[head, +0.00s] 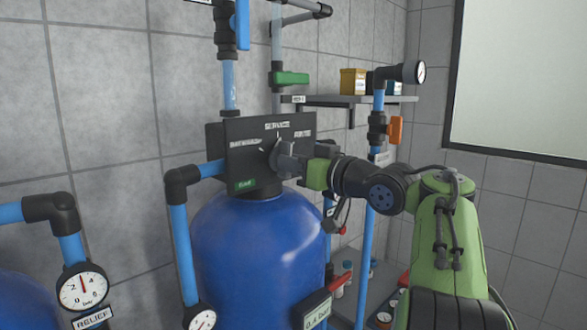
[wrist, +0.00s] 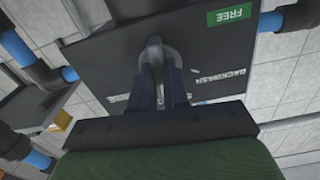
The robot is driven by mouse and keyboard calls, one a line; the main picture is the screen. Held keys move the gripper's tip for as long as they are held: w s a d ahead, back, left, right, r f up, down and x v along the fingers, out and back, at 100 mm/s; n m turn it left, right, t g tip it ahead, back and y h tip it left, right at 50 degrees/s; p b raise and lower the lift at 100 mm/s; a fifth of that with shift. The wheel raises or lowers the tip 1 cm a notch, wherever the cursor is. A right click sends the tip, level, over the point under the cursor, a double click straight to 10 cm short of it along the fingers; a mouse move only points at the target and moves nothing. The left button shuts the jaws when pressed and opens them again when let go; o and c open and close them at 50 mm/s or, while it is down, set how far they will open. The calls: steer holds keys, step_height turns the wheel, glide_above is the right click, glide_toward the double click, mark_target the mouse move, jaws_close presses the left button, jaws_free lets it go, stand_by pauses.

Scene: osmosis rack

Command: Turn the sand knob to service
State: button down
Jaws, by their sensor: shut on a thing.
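A dark control panel (head: 240,150) sits on top of the blue tank (head: 250,245). White lettering on it reads BACKWASH at left, SERVICE at top and a third word at right that is hard to read. The grey knob (wrist: 154,48) is on the panel's face, and in the head view (head: 275,156) it is partly hidden by my gripper. My gripper (head: 284,160) is shut on the knob, with its two dark fingers (wrist: 162,75) on either side of it. A green FREE label (wrist: 230,16) is on the panel. I cannot tell the knob's exact pointing.
Blue pipes with black elbows (head: 182,185) run left of the tank, with pressure gauges (head: 83,287) below. A pipe with an orange valve handle (head: 395,130) stands right of the panel. A shelf (head: 350,100) with small boxes is behind.

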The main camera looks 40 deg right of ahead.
steer(key=shift+f+n, duration=0.1)
steer(key=shift+n, duration=0.4)
steer(key=c, duration=1.1)
jaws_free()
steer(key=s+b, duration=0.1)
steer(key=s, duration=0.4)
steer(key=s+d+b, duration=0.1)
steer(key=s, duration=0.4)
steer(key=s+d+b, duration=0.1)
steer(key=s, duration=0.4)
steer(key=shift+s+d, duration=0.15)
steer(key=shift+s, duration=0.15)
